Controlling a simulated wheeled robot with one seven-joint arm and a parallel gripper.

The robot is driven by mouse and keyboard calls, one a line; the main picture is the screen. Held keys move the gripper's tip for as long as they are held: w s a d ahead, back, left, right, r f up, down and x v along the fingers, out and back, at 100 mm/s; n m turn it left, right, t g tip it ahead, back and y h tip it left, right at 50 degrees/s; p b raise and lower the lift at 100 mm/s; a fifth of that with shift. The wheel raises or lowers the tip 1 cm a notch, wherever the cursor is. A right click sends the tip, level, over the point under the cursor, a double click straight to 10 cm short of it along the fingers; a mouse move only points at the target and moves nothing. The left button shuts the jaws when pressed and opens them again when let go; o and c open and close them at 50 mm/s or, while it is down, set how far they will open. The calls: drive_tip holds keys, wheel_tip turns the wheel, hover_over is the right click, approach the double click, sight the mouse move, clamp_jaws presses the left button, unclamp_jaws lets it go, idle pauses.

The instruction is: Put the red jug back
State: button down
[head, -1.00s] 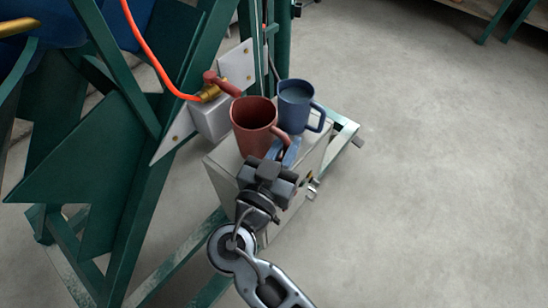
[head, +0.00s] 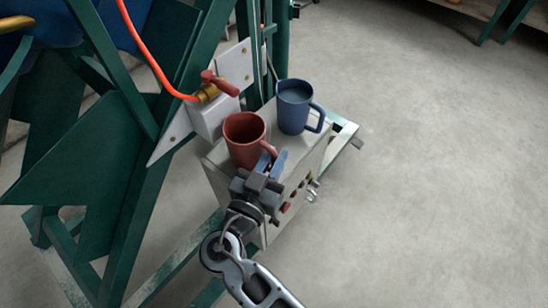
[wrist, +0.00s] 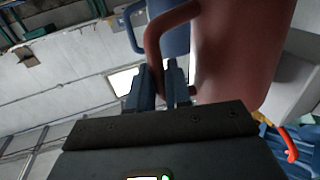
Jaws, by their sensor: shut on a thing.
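The red jug (head: 244,143) is upright on or just above the left part of the grey box's top (head: 284,149); I cannot tell whether its base touches. My gripper (head: 270,163) is shut on the jug's handle, on the jug's near right side. In the wrist view my gripper's two blue fingers (wrist: 160,84) close around the lower part of the red handle, and the red jug (wrist: 240,50) fills the upper right. The jug's base is partly hidden by my gripper in the head view.
A blue jug (head: 294,107) with grey contents stands on the box's back right, close to the red jug. A valve (head: 212,88) with an orange hose is on the green frame (head: 150,150) at left. Knobs (head: 291,205) are on the box's front. Open floor lies right.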

drive_tip(key=c, duration=1.1)
unclamp_jaws()
drive_tip(key=shift+o, duration=0.2)
drive_tip(key=shift+r+p, duration=0.2)
drive_tip(key=shift+p, duration=0.15)
drive_tip(key=v, duration=1.2)
drive_tip(key=shift+b, duration=0.45)
drive_tip(key=shift+f, duration=0.1)
